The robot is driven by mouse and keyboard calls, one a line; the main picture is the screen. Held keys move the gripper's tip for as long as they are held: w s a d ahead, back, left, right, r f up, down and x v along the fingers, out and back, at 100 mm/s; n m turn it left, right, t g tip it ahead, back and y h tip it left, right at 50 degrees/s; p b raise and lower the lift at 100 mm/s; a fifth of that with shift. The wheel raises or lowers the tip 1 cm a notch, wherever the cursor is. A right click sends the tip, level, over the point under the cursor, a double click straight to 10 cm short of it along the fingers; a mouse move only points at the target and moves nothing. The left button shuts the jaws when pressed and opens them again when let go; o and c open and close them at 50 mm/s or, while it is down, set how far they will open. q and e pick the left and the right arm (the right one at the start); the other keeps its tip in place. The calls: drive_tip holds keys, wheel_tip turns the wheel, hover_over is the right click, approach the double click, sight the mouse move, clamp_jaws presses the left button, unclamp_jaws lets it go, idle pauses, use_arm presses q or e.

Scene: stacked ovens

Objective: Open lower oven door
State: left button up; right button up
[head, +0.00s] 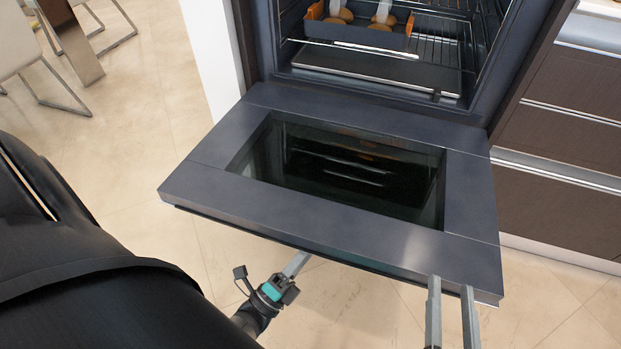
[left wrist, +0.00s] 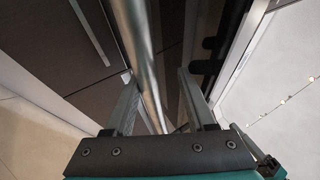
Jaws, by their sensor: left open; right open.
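The lower oven door (head: 330,228) is folded down and lies about flat in front of the open oven cavity (head: 375,75), its dark glass facing up. My right gripper (head: 451,285) is open at the door's front right corner, its two fingers apart and pointing up the picture. My left gripper (head: 297,262) is partly hidden under the door's front edge. In the left wrist view its fingers (left wrist: 157,85) are open, with a round metal bar (left wrist: 140,45), which looks like the door handle, running between them. I cannot tell whether they touch it.
Dark drawers (head: 575,135) stand to the right. A white wall edge (head: 213,50) is left of the oven. Chairs (head: 25,50) stand at the far left; the tiled floor between is clear.

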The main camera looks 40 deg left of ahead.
use_arm(q)
drive_tip(key=shift+w+a+r, duration=0.1)
drive_tip(key=shift+w+r, duration=0.05)
drive_tip(key=shift+r, duration=0.05)
drive_tip(key=shift+s+f, duration=0.25)
drive_tip(key=shift+s, duration=0.15)
drive_tip(key=s+a+f, duration=0.1)
drive_tip(key=s+a, duration=0.1)
drive_tip(key=s, duration=1.2)
